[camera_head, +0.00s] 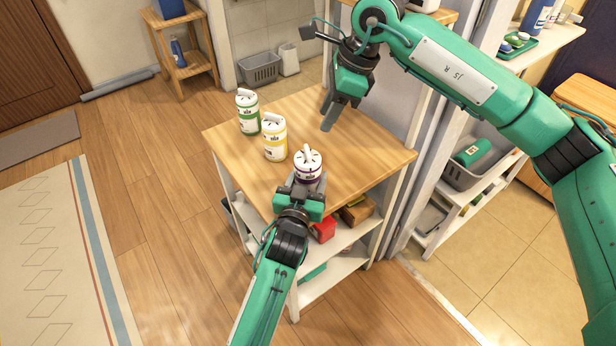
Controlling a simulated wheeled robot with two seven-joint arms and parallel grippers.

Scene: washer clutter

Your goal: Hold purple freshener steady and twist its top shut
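The purple freshener (307,165) is a white canister with a dark purple band and a white top piece that sticks up. It stands upright near the front edge of the wooden table top (363,165). My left gripper (306,186) comes from below with its fingers around the lower part of the freshener, which they partly hide. My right gripper (328,116) is above the table, behind and to the right of the freshener and apart from it. Its fingers point down, spread and empty.
A yellow freshener (275,139) and a green freshener (248,112) stand on the table, left of and behind the purple one. A red item (323,229) and a brown box (357,210) sit on the shelf below. The table's right part is clear.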

